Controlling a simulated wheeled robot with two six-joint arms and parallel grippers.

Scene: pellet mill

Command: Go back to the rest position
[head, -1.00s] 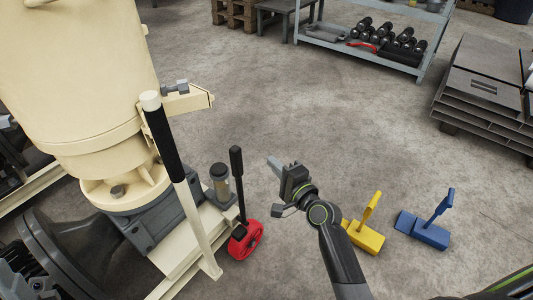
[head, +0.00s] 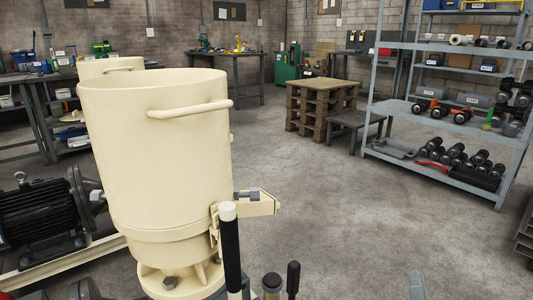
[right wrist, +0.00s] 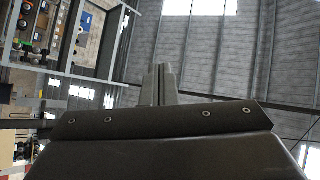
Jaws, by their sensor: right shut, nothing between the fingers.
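My right gripper (head: 417,286) shows only as a grey tip at the bottom edge of the head view, right of centre, over bare floor. In the right wrist view its fingers (right wrist: 161,84) are together, with nothing between them, and point towards the upper walls and roof. My left gripper is in neither view now. The cream pellet mill hopper (head: 158,150) stands left of centre in the head view. A lever with a black grip (head: 231,255) rises at its front right, and a second black handle (head: 293,278) stands farther right. The right gripper is apart from both.
A grey shelf rack (head: 440,110) stands at the right with several dumbbell-like parts low down. A pallet stack (head: 318,108) and a low grey table (head: 356,122) stand behind. A black motor (head: 40,215) is at the left. The floor (head: 340,220) between is clear.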

